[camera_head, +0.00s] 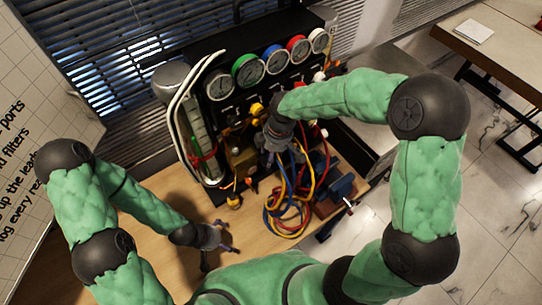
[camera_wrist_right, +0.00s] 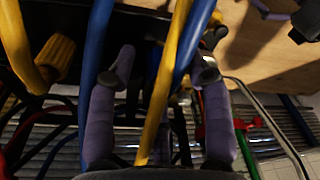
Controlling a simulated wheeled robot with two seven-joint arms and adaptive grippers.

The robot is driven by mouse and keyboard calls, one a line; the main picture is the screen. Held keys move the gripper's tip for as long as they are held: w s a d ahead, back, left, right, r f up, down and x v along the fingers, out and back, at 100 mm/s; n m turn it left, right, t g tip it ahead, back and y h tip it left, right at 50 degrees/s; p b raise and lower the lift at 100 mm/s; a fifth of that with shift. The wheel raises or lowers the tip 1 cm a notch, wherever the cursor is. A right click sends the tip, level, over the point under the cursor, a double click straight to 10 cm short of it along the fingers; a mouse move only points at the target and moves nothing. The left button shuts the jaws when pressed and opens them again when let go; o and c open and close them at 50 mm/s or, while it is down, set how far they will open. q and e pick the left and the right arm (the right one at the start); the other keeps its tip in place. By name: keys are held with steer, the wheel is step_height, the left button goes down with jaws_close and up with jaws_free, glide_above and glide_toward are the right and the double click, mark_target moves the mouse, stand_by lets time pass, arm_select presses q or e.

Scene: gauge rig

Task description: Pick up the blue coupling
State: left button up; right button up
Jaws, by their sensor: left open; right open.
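I cannot make out the blue coupling for certain in either view; it may be hidden by my right arm and the hoses. Blue hoses (camera_wrist_right: 97,60) and a yellow hose (camera_wrist_right: 162,85) run close in front of my right gripper (camera_wrist_right: 165,66). Its two purple-grey fingers are apart, with the yellow hose crossing between them. In the head view my right gripper (camera_head: 272,152) is at the gauge rig's front, above the looped hoses (camera_head: 284,208). My left gripper (camera_head: 222,246) is open and empty, low over the wooden table (camera_head: 180,205).
The gauge rig (camera_head: 285,85) carries several round dials along its top. A blue vise (camera_head: 340,188) stands right of the hoses. A yellow fitting (camera_wrist_right: 57,52) is left of my right gripper. A clear tube panel (camera_head: 198,130) stands at the rig's left.

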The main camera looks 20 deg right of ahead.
steer(key=shift+f, duration=0.5)
jaws_close()
